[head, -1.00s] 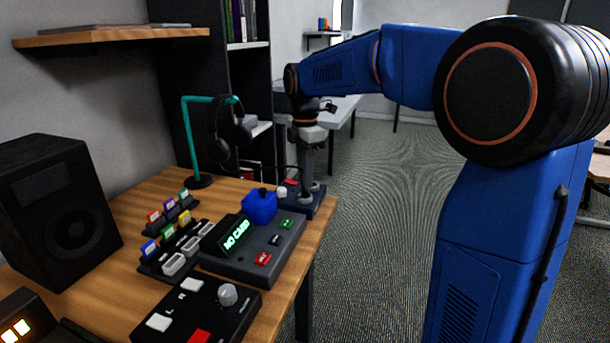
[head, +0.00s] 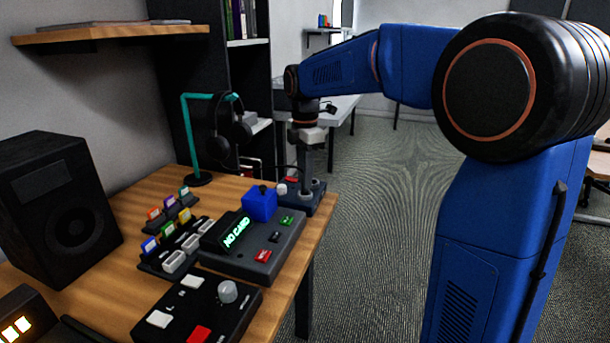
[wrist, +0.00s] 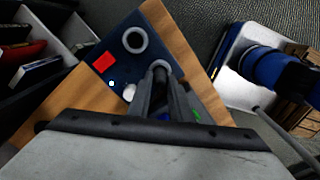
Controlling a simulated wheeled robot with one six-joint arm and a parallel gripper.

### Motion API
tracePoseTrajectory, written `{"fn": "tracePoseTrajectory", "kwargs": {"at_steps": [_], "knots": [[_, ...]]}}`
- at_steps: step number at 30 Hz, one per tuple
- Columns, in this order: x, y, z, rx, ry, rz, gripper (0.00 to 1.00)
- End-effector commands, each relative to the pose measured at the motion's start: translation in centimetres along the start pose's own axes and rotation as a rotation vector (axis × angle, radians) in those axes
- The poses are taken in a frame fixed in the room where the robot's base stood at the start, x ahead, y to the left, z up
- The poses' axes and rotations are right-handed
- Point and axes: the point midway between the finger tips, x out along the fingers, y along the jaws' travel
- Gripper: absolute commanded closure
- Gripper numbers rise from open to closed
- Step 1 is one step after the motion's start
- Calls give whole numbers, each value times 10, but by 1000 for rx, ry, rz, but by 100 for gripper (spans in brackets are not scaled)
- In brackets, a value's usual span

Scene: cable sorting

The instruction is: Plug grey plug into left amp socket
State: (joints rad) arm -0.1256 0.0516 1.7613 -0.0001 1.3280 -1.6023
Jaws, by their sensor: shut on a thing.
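The dark blue amp (head: 322,206) sits at the far right corner of the wooden table, with a red patch and a white knob on top. One round grey socket ring (wrist: 135,40) stands clear and empty in the wrist view. My gripper (head: 304,188) points down over the amp, and in the wrist view its fingertips (wrist: 160,72) meet at a second grey round part beside that ring. It is shut on the grey plug, which the fingers mostly hide. I cannot tell how deep the plug sits in the socket below.
A dark box with a "NO CARD" display (head: 236,233) and a blue cube (head: 260,203) stand close by. A teal headphone stand (head: 187,135) is behind, left of the gripper. A black speaker (head: 55,200) and a control box (head: 205,308) fill the near table.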

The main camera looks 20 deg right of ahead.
Motion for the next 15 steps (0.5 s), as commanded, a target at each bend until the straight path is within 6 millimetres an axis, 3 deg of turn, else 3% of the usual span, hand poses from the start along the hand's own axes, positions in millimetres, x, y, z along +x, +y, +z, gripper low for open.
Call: {"fn": "tracePoseTrajectory", "kwargs": {"at_steps": [15], "knots": [[5,0,0,0,0,0,100]]}}
